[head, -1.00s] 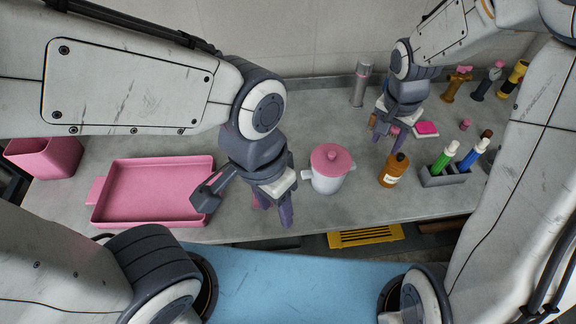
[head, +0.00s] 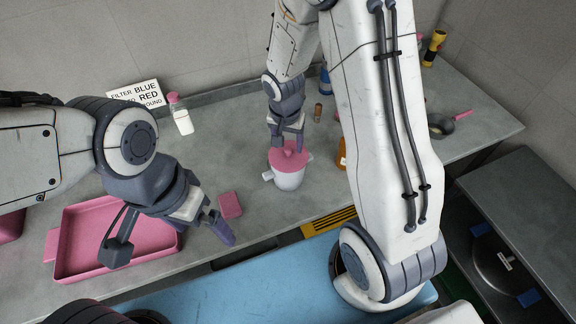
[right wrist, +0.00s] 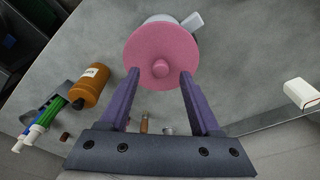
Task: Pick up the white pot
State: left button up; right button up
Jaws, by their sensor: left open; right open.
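The white pot (head: 287,181) with a pink lid (head: 288,156) stands upright on the grey counter. My right gripper (head: 287,146) is right at the lid, its fingers pointing down at it. Whether the fingers touch the lid I cannot tell. My left gripper (head: 217,228) is open and empty near the pink tray, to the left of the pot.
A pink tray (head: 62,272) lies on the left of the counter, with a pink sponge-like block (head: 230,205) beside my left gripper. A pink-capped bottle (head: 181,117) stands near a sign (head: 146,93) at the wall. An orange bottle (right wrist: 90,85) is near the pot.

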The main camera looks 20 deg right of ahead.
jog(key=shift+w+d+f, duration=0.1)
jog(key=shift+w+f, duration=0.1)
jog(key=shift+f, duration=1.15)
grip_shut()
jog(key=shift+r, duration=0.1)
